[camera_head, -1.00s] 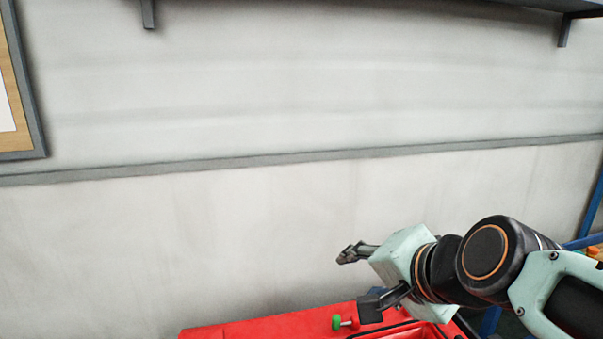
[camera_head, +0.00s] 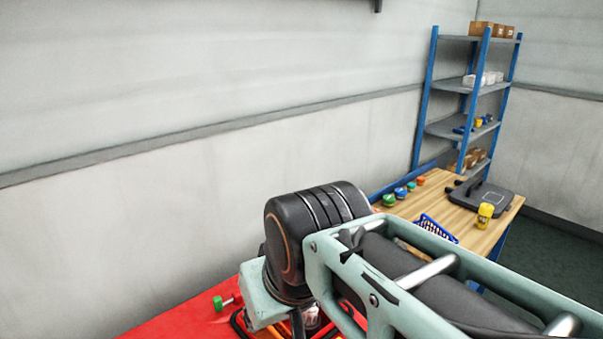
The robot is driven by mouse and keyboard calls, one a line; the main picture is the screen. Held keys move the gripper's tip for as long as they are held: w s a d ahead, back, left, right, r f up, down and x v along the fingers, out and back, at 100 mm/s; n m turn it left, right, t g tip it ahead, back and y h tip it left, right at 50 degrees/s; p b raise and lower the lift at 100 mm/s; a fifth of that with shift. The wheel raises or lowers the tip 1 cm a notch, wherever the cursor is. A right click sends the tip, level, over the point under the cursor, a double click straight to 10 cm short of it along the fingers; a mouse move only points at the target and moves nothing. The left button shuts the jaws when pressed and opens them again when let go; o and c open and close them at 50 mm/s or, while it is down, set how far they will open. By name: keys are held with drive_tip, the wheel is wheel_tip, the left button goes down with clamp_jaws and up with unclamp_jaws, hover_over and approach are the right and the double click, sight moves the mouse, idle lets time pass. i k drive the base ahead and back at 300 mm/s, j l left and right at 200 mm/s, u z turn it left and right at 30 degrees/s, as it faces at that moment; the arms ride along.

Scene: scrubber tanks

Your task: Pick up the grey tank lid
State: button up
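A dark grey flat piece (camera_head: 482,196) with a raised frame on top lies on the wooden bench at the right; it may be the grey tank lid, but I cannot be sure. My gripper (camera_head: 298,322) is low in the picture, above the red machine (camera_head: 185,322) and well to the left of the grey piece. Its pale green body shows, but the fingers are mostly hidden or cut off by the bottom edge. I cannot see whether it is open or holds anything.
The wooden bench (camera_head: 452,207) carries a blue basket (camera_head: 436,229), a yellow bottle (camera_head: 485,216) and several small coloured caps (camera_head: 401,193). A blue-posted shelf (camera_head: 464,130) stands behind it. A green knob (camera_head: 218,303) sticks up from the red machine. My arm hides the bench's near part.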

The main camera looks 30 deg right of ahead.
sight(480, 190)
drive_tip(key=k+j+z, duration=0.1)
drive_tip(key=z, duration=0.9)
drive_tip(key=i+z, duration=0.1)
drive_tip(key=z, duration=0.85)
drive_tip(key=k+z, duration=0.25)
drive_tip(key=k+l+z, duration=0.1)
drive_tip(key=k+z, duration=0.15)
drive_tip(key=k, duration=0.15)
drive_tip(key=i+l+z, duration=0.15)
drive_tip(key=z, duration=0.2)
drive_tip(key=i+z, duration=0.4)
drive_tip(key=i+l, duration=0.1)
drive_tip(key=i, duration=1.05)
drive_tip(key=i+u, duration=0.25)
drive_tip(key=i, duration=0.3)
drive_tip(key=i+l+u, duration=0.1)
drive_tip(key=i+u, duration=0.15)
drive_tip(key=i, duration=0.3)
drive_tip(key=i+u, duration=0.25)
drive_tip(key=i, duration=0.3)
drive_tip(key=i+u, duration=0.3)
drive_tip(key=i, duration=0.25)
